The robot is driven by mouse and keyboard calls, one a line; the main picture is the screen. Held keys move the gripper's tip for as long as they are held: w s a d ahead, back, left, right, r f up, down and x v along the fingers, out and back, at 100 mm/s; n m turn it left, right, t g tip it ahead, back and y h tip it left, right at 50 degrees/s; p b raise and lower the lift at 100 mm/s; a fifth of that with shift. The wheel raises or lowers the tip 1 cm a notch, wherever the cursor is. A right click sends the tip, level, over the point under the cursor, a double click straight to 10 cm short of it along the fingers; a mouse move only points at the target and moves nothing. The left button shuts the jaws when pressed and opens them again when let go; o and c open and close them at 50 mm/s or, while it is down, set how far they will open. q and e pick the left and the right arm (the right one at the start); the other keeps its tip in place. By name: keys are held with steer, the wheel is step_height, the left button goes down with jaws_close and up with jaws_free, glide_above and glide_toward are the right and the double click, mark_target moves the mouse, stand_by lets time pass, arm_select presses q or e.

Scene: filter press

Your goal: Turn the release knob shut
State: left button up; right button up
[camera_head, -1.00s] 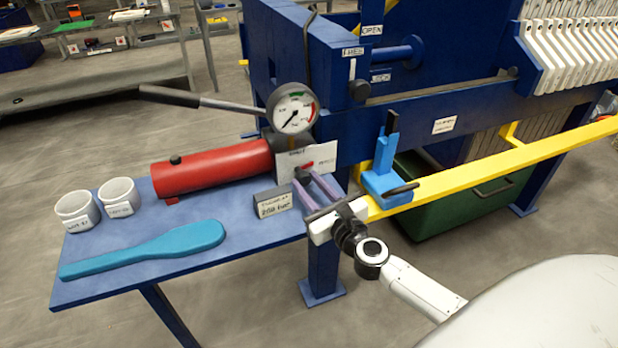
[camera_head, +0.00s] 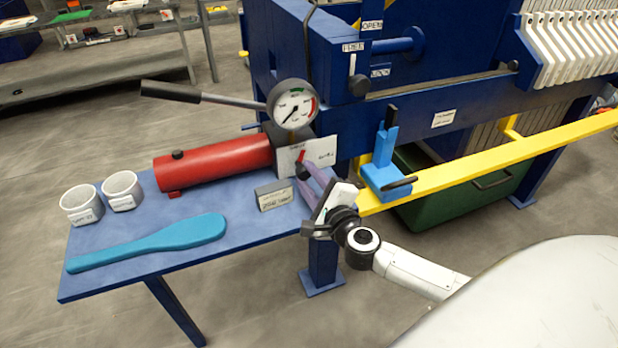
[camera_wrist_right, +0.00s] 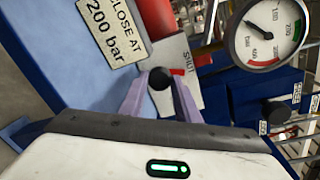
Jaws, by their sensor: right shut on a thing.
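The release knob is black with a red pointer (camera_head: 301,155), set on a white plate (camera_head: 321,152) at the end of the red pump cylinder. My right gripper (camera_head: 303,173) has its purple fingers shut on this knob. In the right wrist view the black knob (camera_wrist_right: 160,78) sits between the two fingertips. The red pointer (camera_wrist_right: 178,72) sticks out beside it toward the word SHUT on the plate. In the head view the pointer stands nearly upright, toward the upper label. My left gripper is not in view.
A pressure gauge (camera_head: 293,105) and the pump's long handle (camera_head: 203,98) are above the plate. A small sign block (camera_head: 273,196), a blue paddle (camera_head: 150,243) and two white cups (camera_head: 82,205) are on the blue table. A yellow rail (camera_head: 465,172) with a blue bracket runs right.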

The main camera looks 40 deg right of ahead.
steer(key=shift+a+n+h, duration=0.1)
steer(key=shift+n+h, duration=0.2)
steer(key=shift+n, duration=1.4)
steer(key=o, duration=0.8)
steer(key=shift+c, duration=0.2)
steer(key=v, duration=1)
steer(key=shift+s, duration=0.15)
steer(key=shift+a+r, duration=0.1)
